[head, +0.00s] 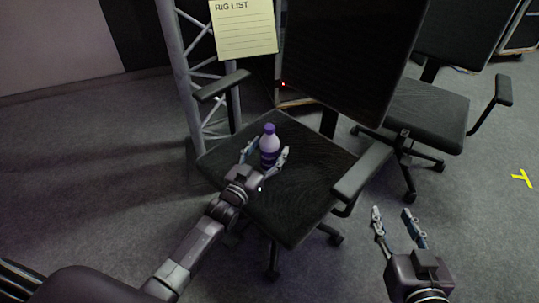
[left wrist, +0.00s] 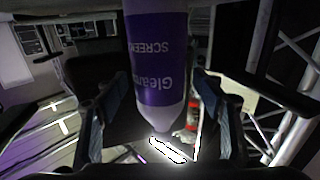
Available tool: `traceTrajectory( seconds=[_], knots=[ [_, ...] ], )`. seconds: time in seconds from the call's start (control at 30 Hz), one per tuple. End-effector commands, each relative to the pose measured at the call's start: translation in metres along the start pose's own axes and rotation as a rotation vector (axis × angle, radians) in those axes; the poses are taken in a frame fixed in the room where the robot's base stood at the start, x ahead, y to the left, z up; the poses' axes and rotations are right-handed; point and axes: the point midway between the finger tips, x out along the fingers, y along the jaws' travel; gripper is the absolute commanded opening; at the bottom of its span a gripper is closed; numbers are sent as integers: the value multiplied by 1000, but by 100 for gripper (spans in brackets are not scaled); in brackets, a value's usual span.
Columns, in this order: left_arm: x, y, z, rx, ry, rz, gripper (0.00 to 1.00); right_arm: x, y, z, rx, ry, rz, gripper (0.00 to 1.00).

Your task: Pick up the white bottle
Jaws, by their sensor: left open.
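The white bottle (head: 269,147) has a purple cap and a purple label and stands upright on the black seat of an office chair (head: 300,205). In the left wrist view the bottle (left wrist: 158,60) appears upside down, with "Gleam" and "SCREEN" lettering on its label. My left gripper (head: 266,155) is open, with one finger on each side of the bottle. In the left wrist view there are gaps between the fingers and the bottle. My right gripper (head: 398,217) is open and empty, above the floor to the right of the chair.
The chair's armrests (head: 362,172) and (head: 222,86) flank the seat, and its tall backrest (head: 350,50) rises behind. A metal truss (head: 180,70) with a yellow "RIG LIST" note (head: 243,28) stands behind it. A second chair (head: 428,112) is at the right. Carpet is clear at the left.

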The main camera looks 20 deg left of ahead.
Motion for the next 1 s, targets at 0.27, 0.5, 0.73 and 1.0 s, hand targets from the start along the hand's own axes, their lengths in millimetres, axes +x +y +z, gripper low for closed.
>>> traceTrajectory(
  seconds=[0.27,0.5,0.73,1.0],
  knots=[
    [4,0,0,-1,-1,0,63,1,-1,-8,0,36,-2,40],
    [4,0,0,-1,-1,0,44,1,-1,-8,0,34,-2,40],
    [4,0,0,-1,-1,0,19,1,-1,-8,0,34,-2,40],
    [4,0,-2,-1,3,0,6,1,-1,-8,0,34,-2,40]
  ],
)
